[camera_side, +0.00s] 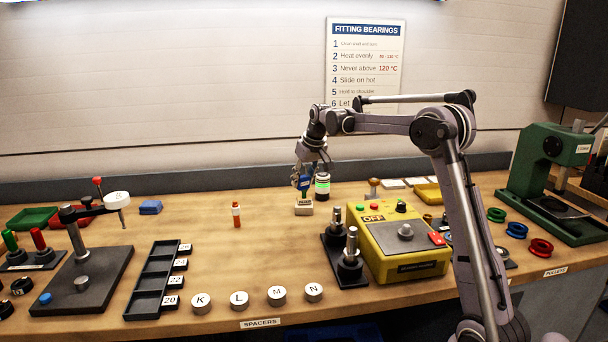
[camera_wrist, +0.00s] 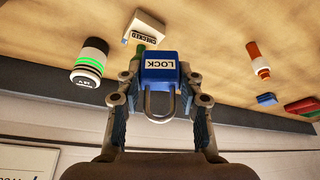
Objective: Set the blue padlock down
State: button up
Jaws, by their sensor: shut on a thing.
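The blue padlock (camera_wrist: 158,70) has a white label reading LOCK and a grey shackle. In the wrist view my gripper (camera_wrist: 160,84) has its two fingers on either side of the padlock body, shut on it. In the side view the padlock (camera_side: 304,182) is small and partly hidden by my gripper (camera_side: 304,172), which is at the back of the bench. A white block labelled CHECKED (camera_wrist: 146,28) is close by, just below the padlock in the side view (camera_side: 304,208). I cannot tell whether the padlock touches it. A small green part shows beside the padlock.
A black cylinder with a green band (camera_side: 322,187) stands close to the right of my gripper. An orange-red tube (camera_side: 236,214) stands to the left. The yellow control box (camera_side: 410,244) is at the front right. Bare bench lies between the tube and the white block.

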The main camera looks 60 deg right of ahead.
jog(key=w+a+f, duration=0.4)
jog(key=w, duration=0.1)
jog(key=w+a+f, duration=0.2)
jog(key=w, duration=0.1)
jog(key=shift+w+a+f, duration=0.15)
jog(key=shift+a+f, duration=0.1)
jog(key=shift+a, duration=0.15)
jog(key=shift+f, duration=2)
jog(key=shift+f, duration=0.1)
jog(key=o, duration=1.2)
